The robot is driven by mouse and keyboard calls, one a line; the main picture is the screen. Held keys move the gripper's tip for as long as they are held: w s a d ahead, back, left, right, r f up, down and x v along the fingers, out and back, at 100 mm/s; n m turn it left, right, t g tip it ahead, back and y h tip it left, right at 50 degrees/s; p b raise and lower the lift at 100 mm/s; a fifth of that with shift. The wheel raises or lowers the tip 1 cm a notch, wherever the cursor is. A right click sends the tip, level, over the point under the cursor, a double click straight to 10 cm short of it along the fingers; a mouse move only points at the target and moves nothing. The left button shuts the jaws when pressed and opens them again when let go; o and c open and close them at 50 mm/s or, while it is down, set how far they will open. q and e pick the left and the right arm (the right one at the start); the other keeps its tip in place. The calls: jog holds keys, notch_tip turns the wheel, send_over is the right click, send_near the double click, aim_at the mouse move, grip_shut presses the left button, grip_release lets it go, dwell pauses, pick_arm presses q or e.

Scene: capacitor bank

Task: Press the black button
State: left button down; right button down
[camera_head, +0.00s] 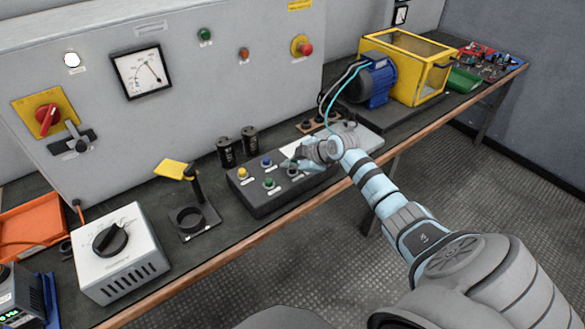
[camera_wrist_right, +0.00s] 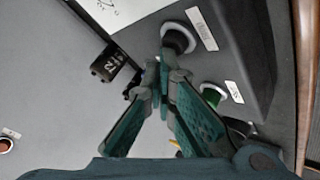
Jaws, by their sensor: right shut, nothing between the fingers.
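The black button (camera_head: 292,172) is at the right front of a dark button box (camera_head: 262,205). In the right wrist view the black button (camera_wrist_right: 178,38) stands just beyond my fingertips, beside a white label. My right gripper (camera_head: 290,163) is shut and empty, with its tips over the right end of the box. In the right wrist view the closed tips (camera_wrist_right: 164,64) point towards the black button and overlap its near edge. I cannot tell whether they touch it. My left gripper is not in view.
The green button (camera_head: 269,183) is left of the black one, with blue (camera_head: 266,162) and yellow (camera_head: 243,173) buttons also on the box. Two black capacitors (camera_head: 250,140) stand behind. A white paper (camera_head: 300,147) and blue motor (camera_head: 372,82) lie further right.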

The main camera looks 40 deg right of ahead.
aim_at(291, 171)
jog(key=shift+f, duration=0.35)
dwell(0.5)
jog(key=shift+r+p, duration=0.95)
jog(key=shift+r, duration=0.45)
notch_tip(291, 171, up, 5)
jog(key=p, duration=0.4)
